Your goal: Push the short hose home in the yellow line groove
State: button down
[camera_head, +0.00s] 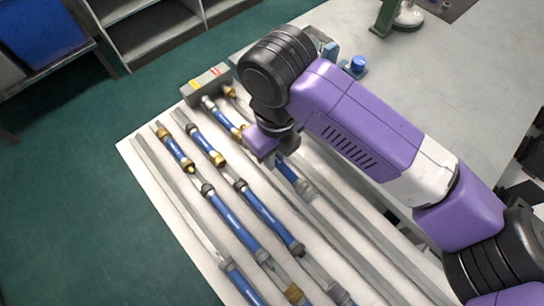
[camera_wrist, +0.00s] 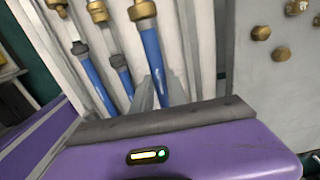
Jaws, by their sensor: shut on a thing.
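My gripper (camera_head: 277,152) is low over the panel in the head view, its fingertips largely hidden by the hand. In the wrist view its two grey fingers (camera_wrist: 156,92) are closed around a blue hose (camera_wrist: 152,55). In the head view this hose (camera_head: 288,172) shows just beyond the hand, with a grey end fitting. Its upper end is hidden there. A brass fitting (camera_wrist: 142,10) meets it in the wrist view. Another blue hose (camera_head: 224,119) lies in the same line, towards the block with a yellow tag (camera_head: 195,85). I cannot tell how deep the held hose sits.
Several other blue hoses (camera_head: 236,222) with brass and dark fittings lie in parallel grooves to the left. The grey block (camera_head: 222,75) at the panel's top end also bears a red tag. A blue-capped part (camera_head: 357,64) stands on the bench beyond my arm.

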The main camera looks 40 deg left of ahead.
jog(key=shift+d+f, duration=0.15)
jog(key=shift+f+b, duration=2.6)
jog(key=shift+f, duration=0.85)
jog(key=shift+w+a, duration=0.1)
jog(key=shift+a, duration=1.2)
jog(key=c, duration=1.2)
grip_release()
jog(key=shift+c, duration=0.2)
jog(key=shift+f, duration=0.1)
jog(key=shift+r, duration=3.95)
